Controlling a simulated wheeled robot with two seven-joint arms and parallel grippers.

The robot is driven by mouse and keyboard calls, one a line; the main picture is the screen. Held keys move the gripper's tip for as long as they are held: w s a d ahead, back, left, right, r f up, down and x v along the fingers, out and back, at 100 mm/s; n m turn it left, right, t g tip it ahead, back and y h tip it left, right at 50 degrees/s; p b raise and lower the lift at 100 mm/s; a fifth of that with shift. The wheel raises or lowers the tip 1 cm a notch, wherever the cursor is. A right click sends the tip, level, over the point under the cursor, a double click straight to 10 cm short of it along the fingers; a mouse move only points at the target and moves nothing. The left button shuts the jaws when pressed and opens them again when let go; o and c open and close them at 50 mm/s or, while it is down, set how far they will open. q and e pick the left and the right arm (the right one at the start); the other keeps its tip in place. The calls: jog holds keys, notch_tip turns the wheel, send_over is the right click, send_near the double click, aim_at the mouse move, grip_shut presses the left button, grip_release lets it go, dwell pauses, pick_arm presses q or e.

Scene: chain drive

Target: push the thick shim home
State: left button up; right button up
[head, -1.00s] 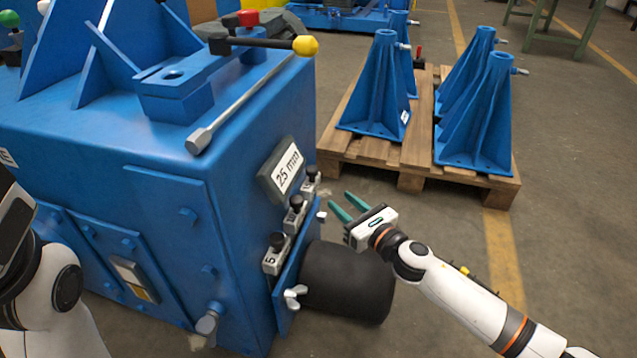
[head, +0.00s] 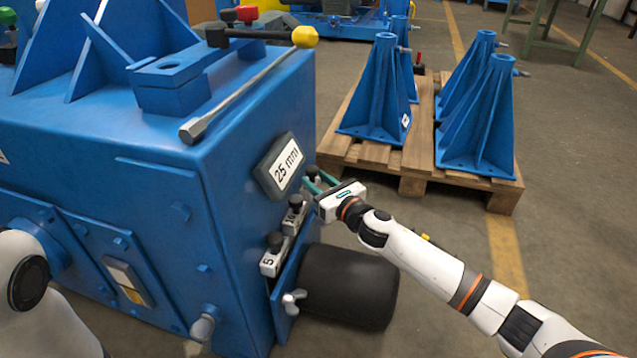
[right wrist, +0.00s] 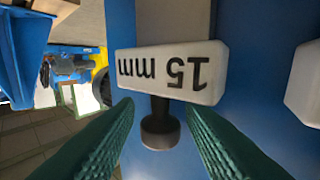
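The thick shim is a pale grey block marked "15 mm" (right wrist: 172,70), upside down in the right wrist view, with a black knob (right wrist: 160,130) on a short stem. My right gripper (head: 318,183) is open at the shim row on the blue machine's end face. In the right wrist view its green fingers (right wrist: 160,106) stand on either side of the knob's stem, with gaps showing on both sides. In the head view the gripper partly hides this shim. How far the shim is in cannot be told. My left gripper is out of view.
Shims marked "5" (head: 275,256) and "10" (head: 294,215) sit nearer in the same row. A "25 mm" sign (head: 280,166) is above, a black cylinder (head: 350,286) below. A wooden pallet (head: 412,160) with blue stands is behind.

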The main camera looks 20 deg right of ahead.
grip_shut()
notch_tip(320, 180, down, 5)
jog(key=b, duration=0.3)
jog(key=shift+f, duration=0.1)
jog(key=shift+o, duration=0.5)
grip_release()
jog(key=shift+s, duration=0.1)
jog(key=shift+s, duration=0.1)
